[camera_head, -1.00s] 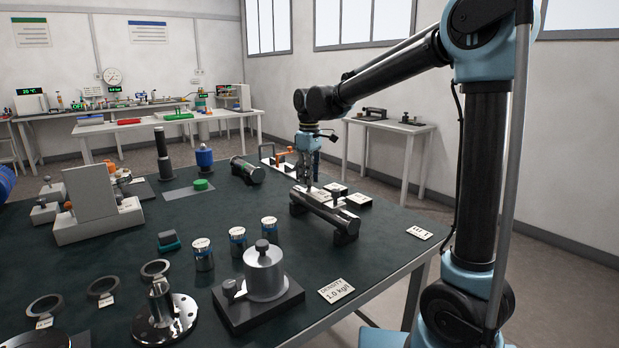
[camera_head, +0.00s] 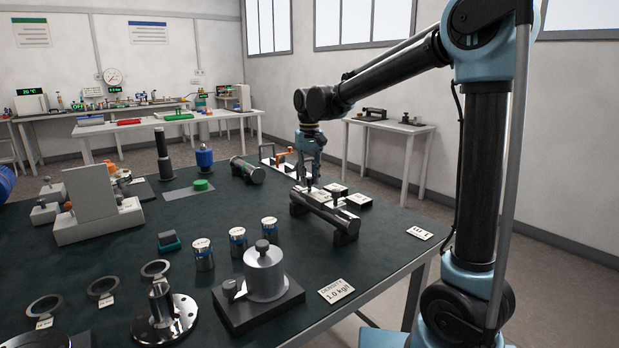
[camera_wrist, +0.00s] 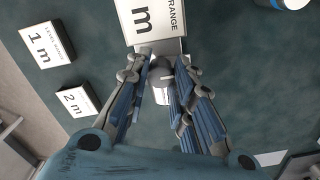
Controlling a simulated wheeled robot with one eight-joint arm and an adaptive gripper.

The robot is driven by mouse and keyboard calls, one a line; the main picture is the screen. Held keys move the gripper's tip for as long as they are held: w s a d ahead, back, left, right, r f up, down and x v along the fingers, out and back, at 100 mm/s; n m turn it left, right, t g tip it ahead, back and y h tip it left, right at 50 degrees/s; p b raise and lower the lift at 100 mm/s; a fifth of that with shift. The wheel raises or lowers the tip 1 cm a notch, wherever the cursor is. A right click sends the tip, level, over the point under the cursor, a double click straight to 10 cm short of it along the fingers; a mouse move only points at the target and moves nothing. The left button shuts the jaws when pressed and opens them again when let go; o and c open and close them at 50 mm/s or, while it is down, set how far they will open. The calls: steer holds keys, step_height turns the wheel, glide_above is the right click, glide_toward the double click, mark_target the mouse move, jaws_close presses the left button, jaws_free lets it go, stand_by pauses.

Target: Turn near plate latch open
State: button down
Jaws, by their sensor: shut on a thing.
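My gripper (camera_head: 310,183) points down at the horizontal metal cylinder (camera_head: 334,215) on its dark cradle. In the wrist view my gripper (camera_wrist: 163,60) has its fingers close on both sides of a small grey metal knob (camera_wrist: 161,88), which seems to be the latch. A white plate (camera_wrist: 157,20) lettered "RANGE" and "m" lies just beyond the fingertips, beside the knob. The fingers and the wrist partly hide the knob. In the head view the knob is too small to make out.
Two plates, marked 1 m (camera_wrist: 46,42) and 2 m (camera_wrist: 78,101), lie apart to the left in the wrist view. A weight on a dark base (camera_head: 265,272) and several small metal cylinders stand nearer.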

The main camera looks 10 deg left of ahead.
steer(key=shift+w+m, duration=0.15)
steer(key=shift+m, duration=0.15)
stand_by(0.4)
steer(key=c, duration=1.4)
jaws_free()
steer(key=shift+c, duration=0.2)
steer(key=shift+o, duration=0.4)
step_height(320, 180, up, 12)
steer(key=shift+d+f, duration=0.1)
